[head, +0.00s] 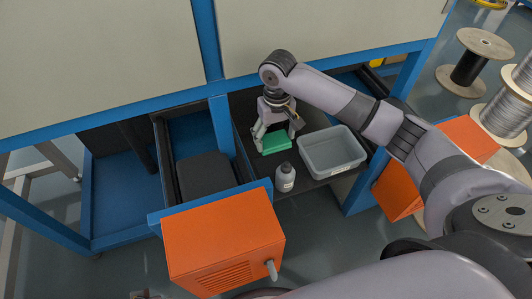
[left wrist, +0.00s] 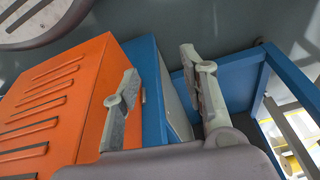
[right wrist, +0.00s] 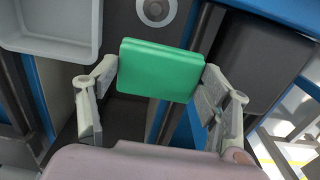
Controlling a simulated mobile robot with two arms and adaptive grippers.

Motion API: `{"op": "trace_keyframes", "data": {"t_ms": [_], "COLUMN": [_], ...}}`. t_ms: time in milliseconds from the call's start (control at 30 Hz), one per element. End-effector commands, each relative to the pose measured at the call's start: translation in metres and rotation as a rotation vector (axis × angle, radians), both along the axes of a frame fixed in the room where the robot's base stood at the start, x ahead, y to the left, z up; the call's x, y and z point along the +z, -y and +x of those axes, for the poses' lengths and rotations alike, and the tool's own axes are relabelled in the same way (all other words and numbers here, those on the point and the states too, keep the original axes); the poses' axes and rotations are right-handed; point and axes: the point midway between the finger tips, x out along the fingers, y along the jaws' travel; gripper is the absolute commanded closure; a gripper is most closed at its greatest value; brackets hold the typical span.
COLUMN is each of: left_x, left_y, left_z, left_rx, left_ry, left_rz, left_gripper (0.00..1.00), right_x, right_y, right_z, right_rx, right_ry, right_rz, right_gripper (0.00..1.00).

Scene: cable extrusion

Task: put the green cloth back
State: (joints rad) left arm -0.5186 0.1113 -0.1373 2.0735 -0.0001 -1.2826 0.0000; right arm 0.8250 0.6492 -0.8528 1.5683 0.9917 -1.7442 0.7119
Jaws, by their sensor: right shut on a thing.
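The green cloth (head: 274,143) is a flat, folded block over the dark shelf of the open right drawer. My right gripper (head: 275,126) is shut on it from above. In the right wrist view the cloth (right wrist: 160,70) sits between the two fingers of that gripper (right wrist: 162,98). I cannot tell whether the cloth touches the shelf. My left gripper (left wrist: 165,98) is open in the left wrist view, with nothing clearly held. It is beside an orange drawer front (left wrist: 60,100), and a blue panel shows between its fingers.
A grey tub (head: 312,167) stands right of the cloth, and a bottle (head: 285,178) stands just in front of it. To the left, another drawer with an orange front (head: 222,240) is pulled out and holds a dark block (head: 205,174). Cable spools (head: 467,68) stand at the right.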

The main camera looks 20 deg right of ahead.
Motion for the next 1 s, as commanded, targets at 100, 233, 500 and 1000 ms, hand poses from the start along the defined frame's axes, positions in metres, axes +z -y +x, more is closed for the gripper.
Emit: {"op": "trace_keyframes", "data": {"t_ms": [100, 233, 500, 1000], "left_x": [0.002, 0.019, 0.076, 0.074], "left_y": [0.000, 0.000, -0.003, -0.002], "left_z": [0.000, 0.000, -0.011, -0.008], "left_rx": [0.000, 0.002, 0.005, 0.004], "left_ry": [0.001, 0.014, 0.045, 0.084], "left_rz": [0.000, -0.001, -0.002, -0.009], "left_gripper": [0.60, 0.60, 0.60, 0.60], "right_x": [-0.004, -0.024, -0.080, -0.140], "right_y": [0.000, 0.000, 0.000, 0.007], "right_z": [0.000, -0.001, -0.001, 0.005], "right_rx": [0.000, -0.001, -0.001, -0.002], "right_ry": [-0.002, -0.004, -0.003, 0.001], "right_rz": [-0.001, -0.002, -0.001, -0.001], "right_gripper": [0.50, 0.50, 0.50, 0.50]}}
